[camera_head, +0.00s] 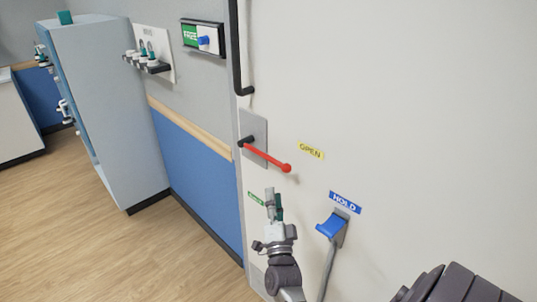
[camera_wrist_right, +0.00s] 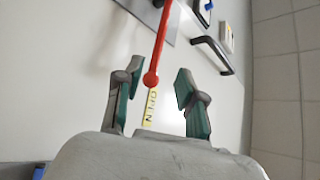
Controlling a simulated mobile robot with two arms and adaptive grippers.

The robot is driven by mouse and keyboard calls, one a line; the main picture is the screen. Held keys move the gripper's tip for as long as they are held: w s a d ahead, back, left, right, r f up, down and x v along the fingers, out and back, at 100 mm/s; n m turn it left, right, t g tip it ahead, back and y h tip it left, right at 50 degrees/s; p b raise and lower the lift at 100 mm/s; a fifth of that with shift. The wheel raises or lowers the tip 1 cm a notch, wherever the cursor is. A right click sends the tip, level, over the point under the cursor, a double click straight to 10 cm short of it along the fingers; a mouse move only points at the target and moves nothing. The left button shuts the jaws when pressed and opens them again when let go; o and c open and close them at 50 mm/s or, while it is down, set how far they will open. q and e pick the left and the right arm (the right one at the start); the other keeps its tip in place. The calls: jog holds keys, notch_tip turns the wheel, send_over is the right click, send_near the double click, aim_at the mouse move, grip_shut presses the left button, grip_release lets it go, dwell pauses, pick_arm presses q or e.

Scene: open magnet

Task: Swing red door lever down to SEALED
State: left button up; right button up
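The red lever (camera_head: 268,156) sits on a grey plate (camera_head: 256,128) on the white door, angled right and slightly down from its dark pivot. Its ball end is close to the yellow OPEN label (camera_head: 311,150). A small green label (camera_head: 256,198), too small to read, is below the pivot. My right gripper (camera_head: 273,198) is below the lever in the head view. In the right wrist view the gripper (camera_wrist_right: 160,70) is open, and the lever's red ball (camera_wrist_right: 151,79) appears between its fingers; contact cannot be told. My left gripper is not in view.
A blue HOLD lever (camera_head: 331,226) sits right of my right gripper, under its HOLD label (camera_head: 345,202). A black door handle (camera_head: 237,50) is above the red lever. A tall cabinet (camera_head: 105,110) stands left; the wooden floor (camera_head: 120,255) before it is clear.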

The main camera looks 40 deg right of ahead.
aim_at(268, 159)
jog(key=b+x, duration=0.1)
jog(key=x, duration=1.2)
jog(key=shift+w, duration=0.3)
grip_shut()
jog(key=shift+f, duration=0.1)
